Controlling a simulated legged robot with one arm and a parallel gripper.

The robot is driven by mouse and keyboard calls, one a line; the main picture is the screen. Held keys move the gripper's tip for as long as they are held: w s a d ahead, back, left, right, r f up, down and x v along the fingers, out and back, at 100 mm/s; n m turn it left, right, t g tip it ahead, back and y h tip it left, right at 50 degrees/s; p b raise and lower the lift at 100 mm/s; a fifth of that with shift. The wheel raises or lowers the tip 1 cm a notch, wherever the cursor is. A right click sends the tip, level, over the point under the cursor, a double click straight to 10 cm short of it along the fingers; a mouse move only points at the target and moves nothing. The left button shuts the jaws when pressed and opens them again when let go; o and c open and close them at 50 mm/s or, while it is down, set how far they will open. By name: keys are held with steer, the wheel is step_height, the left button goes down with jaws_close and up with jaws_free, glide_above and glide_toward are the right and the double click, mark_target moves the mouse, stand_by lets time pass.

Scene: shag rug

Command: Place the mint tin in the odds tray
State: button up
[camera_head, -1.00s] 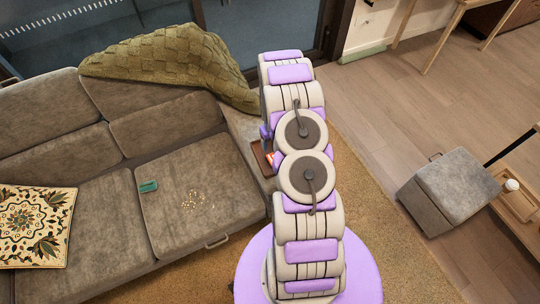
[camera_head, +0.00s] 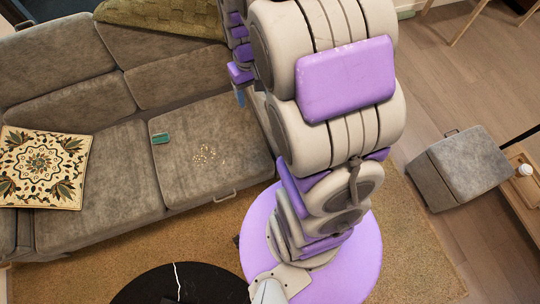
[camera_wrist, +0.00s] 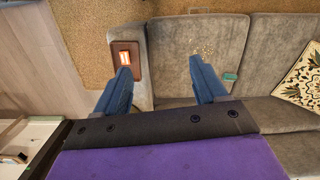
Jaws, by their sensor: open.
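A small teal-green tin (camera_head: 160,138), which looks like the mint tin, lies on the sofa seat cushion. It also shows in the wrist view (camera_wrist: 230,77), to the right of my right finger and apart from it. The brown odds tray (camera_wrist: 126,45) sits on the sofa armrest with an orange-and-white item inside. It is hidden behind my arm in the head view. My gripper (camera_wrist: 160,70) has its two blue fingers wide apart with nothing between them. The left fingertip appears near the tray's lower edge in the picture; I cannot tell the height between them.
Several small crumbs (camera_head: 208,154) lie on the same cushion. A patterned pillow (camera_head: 42,167) rests on the left seat and a green knitted throw (camera_head: 165,17) on the backrest. A grey ottoman (camera_head: 458,168) stands right. A round black top (camera_head: 180,285) is at the bottom.

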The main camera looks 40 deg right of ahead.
steer(key=s+a+r, duration=0.3)
steer(key=s, duration=0.4)
steer(key=s+a+r+n, duration=0.1)
steer(key=s+a+r, duration=0.2)
steer(key=s, duration=0.4)
steer(key=s+a+r, duration=0.3)
steer(key=s+a, duration=0.1)
steer(key=s, duration=0.3)
steer(key=shift+s+g, duration=0.35)
steer(key=shift+g, duration=0.05)
steer(key=shift+r, duration=0.1)
